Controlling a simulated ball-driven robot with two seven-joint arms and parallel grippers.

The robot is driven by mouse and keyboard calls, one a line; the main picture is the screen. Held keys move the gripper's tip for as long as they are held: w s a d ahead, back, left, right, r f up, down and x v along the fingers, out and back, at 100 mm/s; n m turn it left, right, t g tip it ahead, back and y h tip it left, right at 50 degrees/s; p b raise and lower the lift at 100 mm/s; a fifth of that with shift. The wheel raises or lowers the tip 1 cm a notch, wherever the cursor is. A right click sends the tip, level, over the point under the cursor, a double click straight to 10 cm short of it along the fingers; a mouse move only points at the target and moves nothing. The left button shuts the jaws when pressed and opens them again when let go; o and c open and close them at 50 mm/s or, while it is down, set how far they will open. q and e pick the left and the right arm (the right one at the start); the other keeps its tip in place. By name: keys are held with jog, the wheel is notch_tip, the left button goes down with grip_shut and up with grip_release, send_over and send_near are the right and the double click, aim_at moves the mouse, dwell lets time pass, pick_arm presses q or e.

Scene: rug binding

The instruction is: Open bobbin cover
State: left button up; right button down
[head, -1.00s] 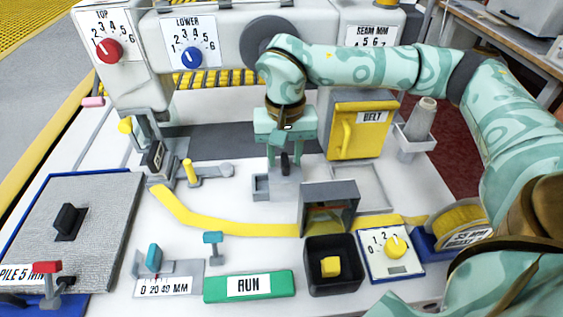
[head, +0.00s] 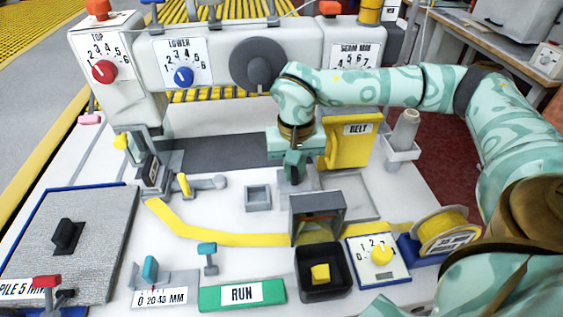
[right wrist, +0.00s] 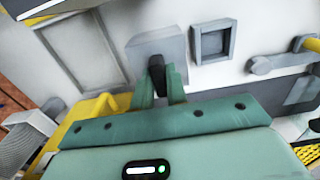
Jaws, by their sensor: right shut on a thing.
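The bobbin cover, a flat grey plate (right wrist: 140,48) with a black knob (right wrist: 156,66), shows in the right wrist view. My right gripper (right wrist: 159,84) is shut on the knob. The plate is beside the open square grey recess (right wrist: 213,41), with a gap between them. In the head view my right gripper (head: 293,173) points down, right of the recess (head: 258,197), and mostly hides the plate. Whether the plate rests on the table or is raised, I cannot tell. My left gripper is not in view.
The yellow BELT cover (head: 350,148) stands close behind my right gripper. A grey open-fronted box (head: 317,208) and a black bin (head: 324,285) are in front. A yellow lever (head: 184,184) is left of the recess. A yellow tape (head: 220,239) crosses the white table.

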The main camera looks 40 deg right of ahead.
jog(key=shift+s+d, duration=0.15)
jog(key=shift+d, duration=0.1)
jog(key=c, duration=1.4)
grip_release()
jog(key=shift+a, duration=0.1)
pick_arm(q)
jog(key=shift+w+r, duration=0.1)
